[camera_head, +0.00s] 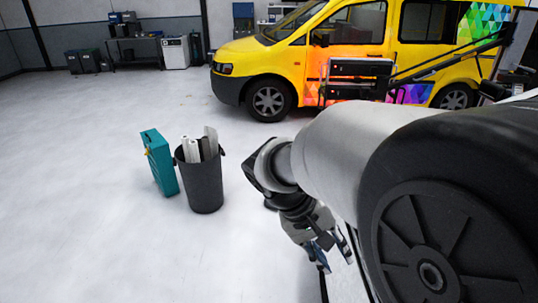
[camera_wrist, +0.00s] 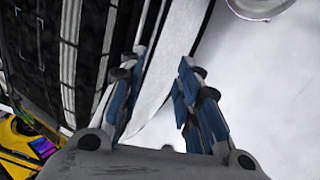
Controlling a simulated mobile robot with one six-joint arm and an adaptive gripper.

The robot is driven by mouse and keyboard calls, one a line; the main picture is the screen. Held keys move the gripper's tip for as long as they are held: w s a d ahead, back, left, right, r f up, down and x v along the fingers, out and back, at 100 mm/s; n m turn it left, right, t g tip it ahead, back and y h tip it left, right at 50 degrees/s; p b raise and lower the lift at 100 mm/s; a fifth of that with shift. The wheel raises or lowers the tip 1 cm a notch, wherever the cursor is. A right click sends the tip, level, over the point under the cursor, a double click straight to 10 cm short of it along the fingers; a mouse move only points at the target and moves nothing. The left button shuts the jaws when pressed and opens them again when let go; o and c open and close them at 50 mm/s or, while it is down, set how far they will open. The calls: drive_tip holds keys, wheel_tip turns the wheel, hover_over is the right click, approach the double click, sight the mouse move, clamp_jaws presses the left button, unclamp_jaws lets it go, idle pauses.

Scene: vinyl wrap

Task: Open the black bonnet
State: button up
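I cannot pick out a black bonnet for certain in either view. In the wrist view a dark ribbed surface (camera_wrist: 40,45) with pale strips fills the upper left; I cannot tell what it is. My gripper (camera_head: 328,252) hangs low at the end of my arm in the head view, pointing down. In the wrist view its two blue-padded fingers (camera_wrist: 162,75) stand apart with nothing gripped between them. A pale curved edge shows behind the fingers.
A yellow van (camera_head: 285,65) with a colourful wrap stands at the back. A dark bin (camera_head: 203,185) with rolls and a teal box (camera_head: 160,163) stand left of my arm. The pale floor (camera_head: 90,220) at left is clear. A workbench (camera_head: 133,45) stands far back.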

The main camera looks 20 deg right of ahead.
drive_tip(key=w+d+f+g+h, duration=0.2)
drive_tip(key=w+d+f+h, duration=0.3)
drive_tip(key=f, duration=0.3)
drive_tip(key=w+d+f+g+h, duration=0.1)
drive_tip(key=w+d+f+h, duration=0.2)
drive_tip(key=w+d+f, duration=0.35)
wheel_tip(320, 180, down, 23)
drive_tip(key=n+t+h+b, duration=0.1)
drive_tip(key=n+t+h, duration=0.3)
drive_tip(key=t+h, duration=0.25)
drive_tip(key=shift+t, duration=0.25)
drive_tip(key=b+x, duration=0.1)
drive_tip(key=x, duration=0.7)
drive_tip(key=b+x, duration=0.1)
drive_tip(key=x, duration=0.8)
drive_tip(key=shift+w+d+f, duration=0.1)
drive_tip(key=shift+w+d, duration=0.05)
drive_tip(key=shift+w, duration=0.1)
drive_tip(key=shift+c, duration=0.2)
clamp_jaws()
